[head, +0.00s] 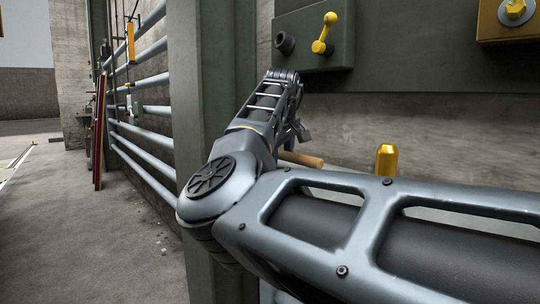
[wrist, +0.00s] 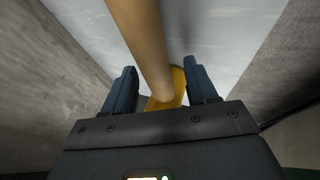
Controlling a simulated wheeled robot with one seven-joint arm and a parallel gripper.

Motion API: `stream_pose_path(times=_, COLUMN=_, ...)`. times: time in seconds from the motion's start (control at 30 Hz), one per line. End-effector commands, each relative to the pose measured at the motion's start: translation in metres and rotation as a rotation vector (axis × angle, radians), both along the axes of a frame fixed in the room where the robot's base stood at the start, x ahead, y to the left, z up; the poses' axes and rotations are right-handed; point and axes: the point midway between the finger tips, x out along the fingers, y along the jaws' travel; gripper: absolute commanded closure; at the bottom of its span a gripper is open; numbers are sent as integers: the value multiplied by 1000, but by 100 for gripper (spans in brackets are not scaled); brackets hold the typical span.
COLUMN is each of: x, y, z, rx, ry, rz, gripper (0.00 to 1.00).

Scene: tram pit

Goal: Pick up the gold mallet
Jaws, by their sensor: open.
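A tan wooden handle (head: 302,159) shows in the head view behind my arm, and a gold block (head: 386,161) stands up to its right. In the wrist view the tan handle (wrist: 143,40) runs down from the top edge to a gold piece (wrist: 179,88) between the fingers. My gripper (wrist: 160,88) is open, with one finger on each side of the handle and gold piece. Gaps show on both sides. In the head view my gripper is mostly hidden behind the arm.
A dark wall box with a yellow lever (head: 324,34) is above my forearm, and a yellow box (head: 508,20) is at top right. A grey pillar (head: 208,80) stands close to my elbow. Wall pipes (head: 148,142) run at left.

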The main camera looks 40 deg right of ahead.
Motion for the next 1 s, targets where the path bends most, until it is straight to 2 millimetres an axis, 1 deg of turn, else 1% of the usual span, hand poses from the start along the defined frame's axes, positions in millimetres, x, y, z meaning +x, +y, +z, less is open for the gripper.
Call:
stream_pose_path(times=0.1, x=0, y=0, z=0, rx=0, ry=0, rz=0, gripper=43)
stream_pose_path(times=0.7, x=0, y=0, z=0, rx=1, ry=1, rz=1, gripper=100)
stream_pose_path(times=1.0, x=0, y=1, z=0, rx=0, ry=-1, rz=1, gripper=100)
